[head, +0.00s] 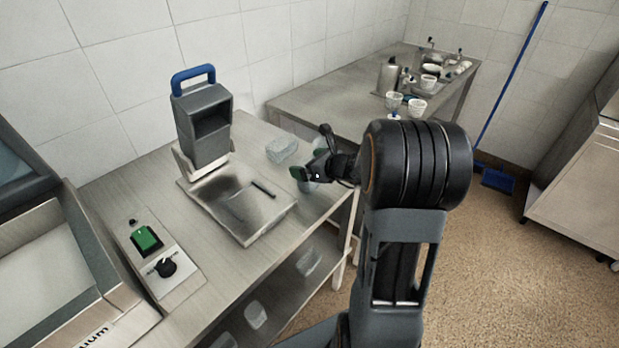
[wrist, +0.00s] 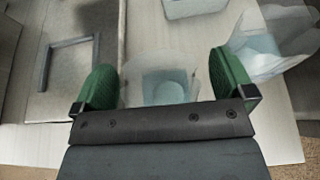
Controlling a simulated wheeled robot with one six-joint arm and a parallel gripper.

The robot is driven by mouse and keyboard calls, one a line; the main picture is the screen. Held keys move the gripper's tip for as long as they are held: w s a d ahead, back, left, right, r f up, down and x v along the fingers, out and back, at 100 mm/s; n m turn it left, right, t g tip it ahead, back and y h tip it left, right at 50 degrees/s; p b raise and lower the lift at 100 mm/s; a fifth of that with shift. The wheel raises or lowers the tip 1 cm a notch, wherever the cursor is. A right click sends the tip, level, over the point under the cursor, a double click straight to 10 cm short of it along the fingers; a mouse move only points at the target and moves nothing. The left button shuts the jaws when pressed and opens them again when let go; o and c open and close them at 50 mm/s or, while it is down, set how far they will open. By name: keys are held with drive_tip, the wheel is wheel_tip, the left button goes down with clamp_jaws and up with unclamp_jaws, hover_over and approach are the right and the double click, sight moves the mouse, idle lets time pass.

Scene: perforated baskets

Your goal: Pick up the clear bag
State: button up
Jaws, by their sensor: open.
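My gripper (head: 311,168) is over the right end of the steel table. In the wrist view my gripper (wrist: 164,70) is open, its green finger pads apart. A clear bag or clear container (wrist: 163,84) with a pale blue base shows between the pads, with no visible contact; its lower part is hidden by the gripper body. Another clear, bag-like thing with flared edges (wrist: 272,48) is just right of the right pad. I cannot tell which is the clear bag. In the head view a clear piece (head: 308,187) shows partly below my gripper.
A translucent box (head: 282,150) lies behind my gripper, also at the top of the wrist view (wrist: 195,8). A grey device with a blue handle (head: 203,125) and a metal tray (head: 213,208) stand to the left. Cups (head: 417,106) stand on the back table.

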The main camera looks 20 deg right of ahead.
drive_tip(key=shift+c, duration=0.5)
drive_tip(key=c, duration=1)
drive_tip(key=shift+c, duration=0.4)
drive_tip(key=shift+r, duration=0.15)
